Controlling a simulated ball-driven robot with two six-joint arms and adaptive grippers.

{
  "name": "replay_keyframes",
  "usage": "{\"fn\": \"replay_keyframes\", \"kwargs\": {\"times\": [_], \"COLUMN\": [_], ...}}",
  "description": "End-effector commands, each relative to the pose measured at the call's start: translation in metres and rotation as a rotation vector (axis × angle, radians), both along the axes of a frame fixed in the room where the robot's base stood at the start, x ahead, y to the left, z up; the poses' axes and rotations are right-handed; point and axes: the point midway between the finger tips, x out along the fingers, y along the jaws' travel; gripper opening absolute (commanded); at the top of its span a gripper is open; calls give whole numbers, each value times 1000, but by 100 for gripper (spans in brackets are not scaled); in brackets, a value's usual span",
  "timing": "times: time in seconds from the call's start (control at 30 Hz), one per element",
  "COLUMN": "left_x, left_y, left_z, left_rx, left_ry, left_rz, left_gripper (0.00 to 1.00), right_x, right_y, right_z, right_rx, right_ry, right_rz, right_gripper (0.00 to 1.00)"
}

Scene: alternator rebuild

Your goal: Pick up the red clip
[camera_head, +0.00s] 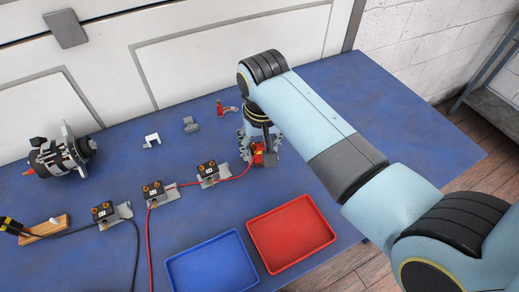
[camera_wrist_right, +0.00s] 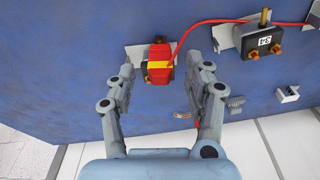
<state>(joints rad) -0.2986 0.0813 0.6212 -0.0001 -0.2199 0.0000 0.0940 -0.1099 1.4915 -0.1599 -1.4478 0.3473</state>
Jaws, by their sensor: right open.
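The red clip (camera_head: 258,151), with a yellow band and a red cable, stands at a grey metal bracket near the middle of the blue table. In the right wrist view the red clip (camera_wrist_right: 159,72) lies between and slightly beyond the fingertips. My right gripper (camera_head: 259,146) is over it from above, open, with one finger on each side; it also shows in the wrist view (camera_wrist_right: 167,78). Gaps show between both fingers and the clip. The arm and gripper hide part of the clip in the head view. My left gripper is not in view.
Several black terminal blocks (camera_head: 208,170) on brackets stand along the cable. A blue tray (camera_head: 212,262) and a red tray (camera_head: 291,233) are in front. An alternator (camera_head: 60,152), a small red part (camera_head: 222,108) and grey brackets (camera_head: 190,125) lie behind. The table's right side is clear.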

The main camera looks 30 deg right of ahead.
Motion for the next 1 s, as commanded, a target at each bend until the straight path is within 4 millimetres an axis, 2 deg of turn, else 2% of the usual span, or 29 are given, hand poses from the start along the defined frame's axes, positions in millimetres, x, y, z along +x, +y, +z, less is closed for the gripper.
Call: {"fn": "replay_keyframes", "kwargs": {"times": [0.17,0.37,0.7,1.0], "left_x": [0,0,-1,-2], "left_y": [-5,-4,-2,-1], "left_z": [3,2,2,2], "left_rx": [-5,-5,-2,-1], "left_ry": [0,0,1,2], "left_rz": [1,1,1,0], "left_gripper": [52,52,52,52], "right_x": [3,3,3,3], "right_y": [-1,-1,-1,-1], "right_z": [-15,-16,-16,-14], "right_rx": [0,-1,-1,0], "right_ry": [-1,-2,-2,-3], "right_rz": [0,0,0,0], "right_gripper": [52,52,10,10]}}
